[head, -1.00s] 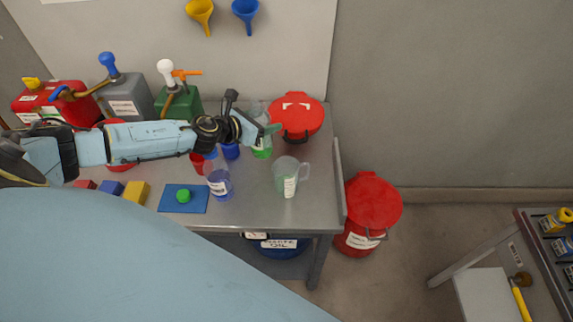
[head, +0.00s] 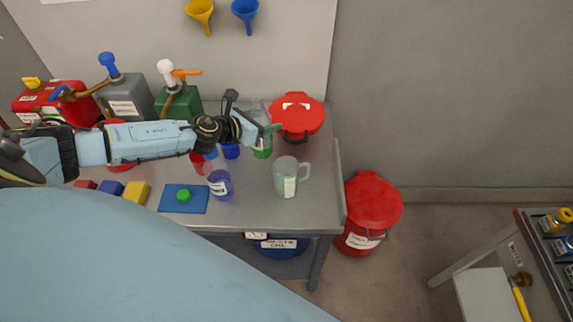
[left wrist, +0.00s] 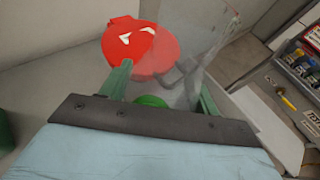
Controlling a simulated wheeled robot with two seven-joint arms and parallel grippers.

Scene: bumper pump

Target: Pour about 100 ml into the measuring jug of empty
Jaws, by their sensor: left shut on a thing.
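The clear measuring jug (head: 287,178) with a handle and a pale label stands upright on the grey bench, right of centre. My left gripper (head: 270,130) is above and behind it, apart from it. It is shut on a clear container with a green lower part (head: 262,152), partly hidden by the gripper. In the left wrist view the see-through wall of this container (left wrist: 190,50) shows between the green fingers (left wrist: 160,88). Whether it touches the bench is unclear. My right gripper is not in view.
A clear purple-tinted beaker (head: 220,185) stands left of the jug. A blue mat (head: 167,200) bears a green round thing. A red lidded can (head: 297,117) stands behind. Pump cans line the back left. The bench ends just right of the jug.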

